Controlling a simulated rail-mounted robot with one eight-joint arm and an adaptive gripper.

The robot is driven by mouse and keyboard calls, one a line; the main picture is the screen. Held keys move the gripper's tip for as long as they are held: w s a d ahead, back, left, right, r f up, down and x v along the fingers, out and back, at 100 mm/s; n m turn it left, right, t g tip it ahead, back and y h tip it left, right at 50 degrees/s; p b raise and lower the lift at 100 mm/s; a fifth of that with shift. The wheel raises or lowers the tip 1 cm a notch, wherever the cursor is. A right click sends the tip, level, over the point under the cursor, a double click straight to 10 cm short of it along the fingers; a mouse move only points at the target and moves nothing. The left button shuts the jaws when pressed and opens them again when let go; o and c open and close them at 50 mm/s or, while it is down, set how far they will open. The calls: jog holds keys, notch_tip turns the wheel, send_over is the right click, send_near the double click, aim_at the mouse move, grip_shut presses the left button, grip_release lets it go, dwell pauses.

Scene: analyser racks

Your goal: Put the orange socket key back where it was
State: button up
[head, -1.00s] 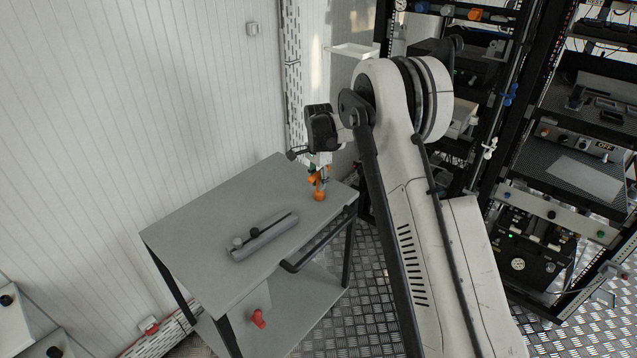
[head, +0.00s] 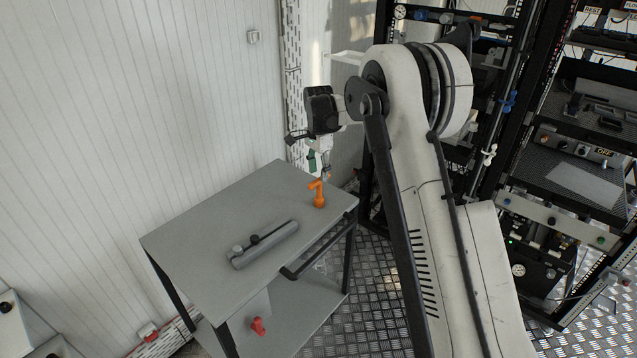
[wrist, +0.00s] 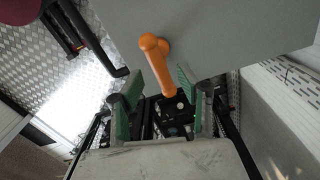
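The orange socket key (head: 318,193) stands upright on the grey table top (head: 200,215), near its far right corner, with its bent arm at the top pointing left. My gripper (head: 318,168) is above and just behind the key in the head view, apart from it. In the wrist view the key (wrist: 155,62) shows ahead of the fingers, its near end reaching toward the gap between the green finger pads. My gripper (wrist: 160,95) has its two fingers spread wide with nothing held between them.
A red object (head: 258,326) is on the lower shelf. A white panelled wall (head: 130,110) runs behind the table. Black equipment racks (head: 570,160) stand at the right. The table's left part is clear.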

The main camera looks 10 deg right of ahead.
notch_tip(320, 180, up, 5)
jog(key=shift+s+f, duration=0.1)
jog(key=s+r+n+t, duration=0.2)
jog(key=s+r+n, duration=0.1)
jog(key=s+r, duration=0.7)
jog(key=s+r+n+t, duration=0.1)
jog(key=s+r+n, duration=0.2)
jog(key=s+r, duration=0.65)
jog(key=s+f+n+t, duration=0.2)
jog(key=s+f+n, duration=0.1)
jog(key=s, duration=1)
jog(key=s+f+n+t, duration=0.2)
jog(key=s+f+n, duration=0.2)
jog(key=s, duration=1)
jog(key=shift+f, duration=0.35)
jog(key=shift+d, duration=0.1)
